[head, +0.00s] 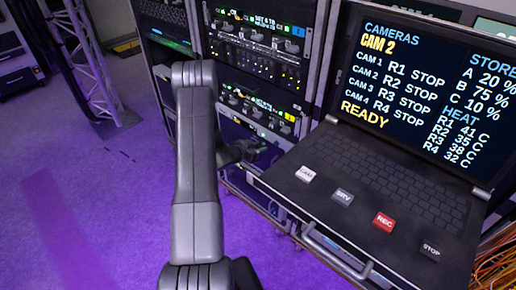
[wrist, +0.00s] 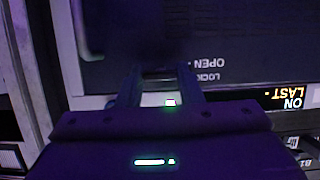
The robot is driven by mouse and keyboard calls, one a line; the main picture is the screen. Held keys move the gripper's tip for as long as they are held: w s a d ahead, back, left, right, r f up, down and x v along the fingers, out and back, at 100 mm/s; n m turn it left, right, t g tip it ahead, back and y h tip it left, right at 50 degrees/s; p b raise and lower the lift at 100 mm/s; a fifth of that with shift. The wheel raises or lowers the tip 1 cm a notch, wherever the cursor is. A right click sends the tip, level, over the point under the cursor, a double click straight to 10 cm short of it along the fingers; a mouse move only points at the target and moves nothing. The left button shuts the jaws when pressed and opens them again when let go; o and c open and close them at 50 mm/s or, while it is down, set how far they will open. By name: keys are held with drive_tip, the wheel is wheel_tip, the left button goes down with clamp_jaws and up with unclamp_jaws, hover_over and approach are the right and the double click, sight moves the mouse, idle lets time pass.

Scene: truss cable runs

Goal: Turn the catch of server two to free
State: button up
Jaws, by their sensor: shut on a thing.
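My gripper (wrist: 158,90) reaches to the front of a dark rack unit, its two fingers close around a small pale piece, which looks like the catch (wrist: 160,73). The catch is mostly hidden between the fingers, so its angle cannot be told. A label reading OPEN and LOCK-, upside down in the wrist view, is on the dark panel (wrist: 255,60) beside it. In the head view my gripper (head: 245,152) is at the lower part of the rack, left of the laptop; the catch is hidden there. Which server this is cannot be read.
The open laptop (head: 375,185) with raised keys stands close on the right of my gripper. Rack units with knobs (head: 258,105) are above it. Orange cables (head: 495,255) hang at lower right.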

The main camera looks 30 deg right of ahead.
drive_tip(key=o, duration=1)
drive_tip(key=b+v, duration=0.1)
drive_tip(key=v, duration=1.2)
drive_tip(key=shift+s+a+r, duration=0.1)
drive_tip(key=shift+s+a, duration=0.05)
drive_tip(key=shift+a, duration=0.2)
drive_tip(key=p+x, duration=0.1)
drive_tip(key=x, duration=1.2)
drive_tip(key=shift+d, duration=0.35)
